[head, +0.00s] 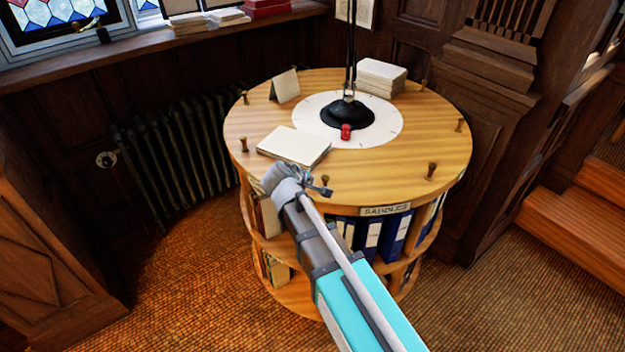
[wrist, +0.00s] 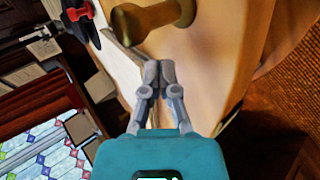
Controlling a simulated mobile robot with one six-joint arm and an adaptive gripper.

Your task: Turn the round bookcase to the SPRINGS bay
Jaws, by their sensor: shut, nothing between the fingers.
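The round bookcase (head: 400,185) has a pale wooden top with several turned pegs around its rim. A label reading SADDLES (head: 385,210) faces front right, above a bay of blue binders (head: 394,236). No SPRINGS label can be read; my arm covers part of the front. My gripper (head: 316,186) is over the front edge of the top, shut and empty. In the wrist view its closed fingertips (wrist: 158,68) are just short of a brass-coloured peg (wrist: 152,20); whether they touch it I cannot tell. Another peg (head: 431,171) stands to the right.
A white dial (head: 385,125) with a black lamp base (head: 345,112) and a red marker (head: 346,132) is on the top. A radiator (head: 175,150) stands left, wooden steps (head: 575,225) right.

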